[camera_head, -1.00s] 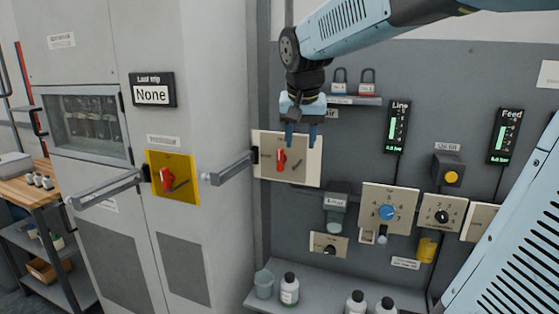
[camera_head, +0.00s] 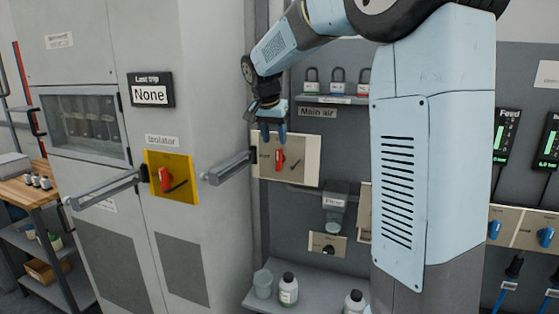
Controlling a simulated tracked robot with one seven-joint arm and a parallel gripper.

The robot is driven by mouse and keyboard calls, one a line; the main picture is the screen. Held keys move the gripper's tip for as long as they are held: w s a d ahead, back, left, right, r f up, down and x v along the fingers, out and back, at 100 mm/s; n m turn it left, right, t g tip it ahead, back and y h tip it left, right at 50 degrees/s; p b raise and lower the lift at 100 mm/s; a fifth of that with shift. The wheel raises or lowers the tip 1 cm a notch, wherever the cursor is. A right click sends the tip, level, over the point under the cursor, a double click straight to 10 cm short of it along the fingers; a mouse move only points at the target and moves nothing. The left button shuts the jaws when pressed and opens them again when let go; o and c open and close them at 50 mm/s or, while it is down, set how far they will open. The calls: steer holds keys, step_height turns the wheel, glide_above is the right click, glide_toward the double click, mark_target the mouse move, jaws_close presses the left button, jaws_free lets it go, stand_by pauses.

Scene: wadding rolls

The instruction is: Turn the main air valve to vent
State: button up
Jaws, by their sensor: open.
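The main air valve (camera_head: 279,160) is a red handle on a cream plate (camera_head: 310,160), under a "Main air" label (camera_head: 318,112). The handle stands roughly upright. A dark slanted mark shows on the plate to its right. My gripper (camera_head: 273,136) is open and empty, with its blue fingers pointing down at the upper part of the plate. In the picture the fingertips lie just above the red handle. I cannot tell how far they are in front of the plate.
A yellow isolator plate (camera_head: 185,196) with a red handle is on the cabinet at left. A grey bar handle (camera_head: 230,168) juts out left of the valve plate. Bottles (camera_head: 288,290) stand on the shelf below. My arm hides much of the panel's right.

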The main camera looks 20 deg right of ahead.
mark_target(278, 154)
steer(key=x, duration=0.9)
steer(key=shift+f, duration=0.25)
jaws_close()
steer(key=shift+d, duration=0.3)
steer(key=shift+a, duration=0.2)
